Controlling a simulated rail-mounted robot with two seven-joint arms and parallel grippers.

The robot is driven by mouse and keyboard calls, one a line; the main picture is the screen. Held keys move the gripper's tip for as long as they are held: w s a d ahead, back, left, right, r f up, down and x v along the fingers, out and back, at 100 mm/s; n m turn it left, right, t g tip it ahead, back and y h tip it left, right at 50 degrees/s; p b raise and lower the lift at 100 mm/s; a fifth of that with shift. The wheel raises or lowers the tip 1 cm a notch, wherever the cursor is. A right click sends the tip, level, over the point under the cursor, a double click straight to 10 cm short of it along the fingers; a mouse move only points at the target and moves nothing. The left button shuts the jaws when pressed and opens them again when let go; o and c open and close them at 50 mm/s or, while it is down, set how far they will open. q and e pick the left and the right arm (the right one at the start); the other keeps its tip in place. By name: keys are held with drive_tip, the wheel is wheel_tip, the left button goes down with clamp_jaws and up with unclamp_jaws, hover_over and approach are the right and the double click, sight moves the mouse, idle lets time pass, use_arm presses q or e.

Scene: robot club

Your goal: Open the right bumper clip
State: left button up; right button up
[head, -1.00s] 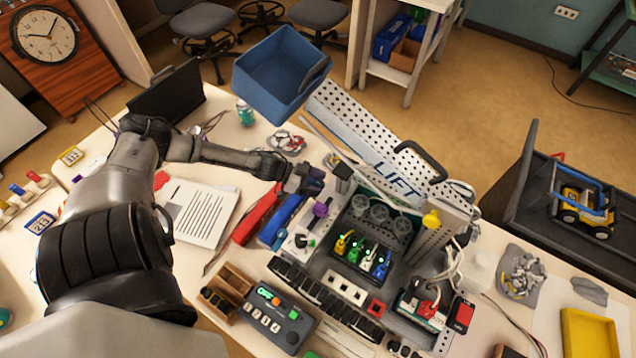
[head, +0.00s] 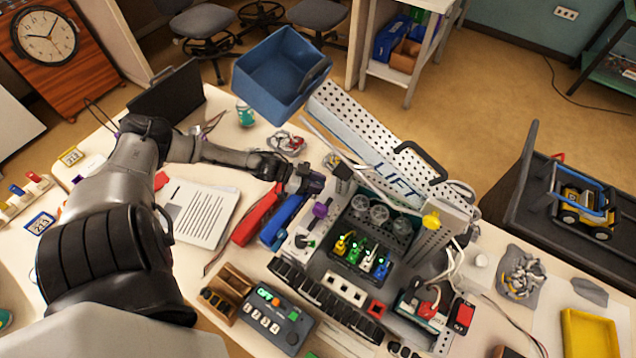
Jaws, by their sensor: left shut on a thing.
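My left gripper (head: 314,182) is at the end of the arm from the left, at the left edge of the robot with the LIFT panel (head: 396,178). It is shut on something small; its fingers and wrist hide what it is. A blue bumper-like bar (head: 284,219) lies just below the gripper, with a red one (head: 256,214) to its left. A purple knob (head: 320,210) stands on a pale strip below the gripper. I cannot make out the right bumper clip for certain. My right gripper is not in view.
A blue bin (head: 282,75) stands behind. A keypad box (head: 270,318) and a wooden tray (head: 228,290) are at the front. Printed paper (head: 200,212) lies left of the red bar. Loose cables run on the right, near a yellow tray (head: 590,333).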

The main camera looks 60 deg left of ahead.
use_arm(q)
drive_tip(key=shift+f+m+h+b, duration=0.1)
drive_tip(key=shift+m+h+b, duration=0.25)
drive_tip(key=shift+b, duration=0.2)
drive_tip(key=m+g+h+b, duration=0.1)
drive_tip(key=g+b, duration=0.1)
drive_tip(key=m+g+h+b, duration=0.1)
drive_tip(key=m+b, duration=0.1)
drive_tip(key=b, duration=0.1)
drive_tip(key=m+g+h+b, duration=0.2)
drive_tip(key=shift+w+a+m+g, duration=0.1)
drive_tip(key=shift+w+m+g, duration=0.15)
drive_tip(key=shift+g, duration=0.05)
drive_tip(key=shift+m+g+h+b, duration=0.45)
drive_tip(key=shift+m+g+b, duration=0.45)
drive_tip(key=m+g+b, duration=0.3)
drive_tip(key=m+g, duration=0.1)
drive_tip(key=g, duration=0.1)
drive_tip(key=shift+w, duration=0.15)
drive_tip(key=m+g+b, duration=0.1)
drive_tip(key=m+g, duration=0.2)
drive_tip(key=shift+m+g+y+b, duration=0.5)
drive_tip(key=shift+m+g, duration=0.1)
drive_tip(key=shift+g, duration=0.2)
drive_tip(key=shift+r, duration=0.2)
drive_tip(key=o, duration=0.9)
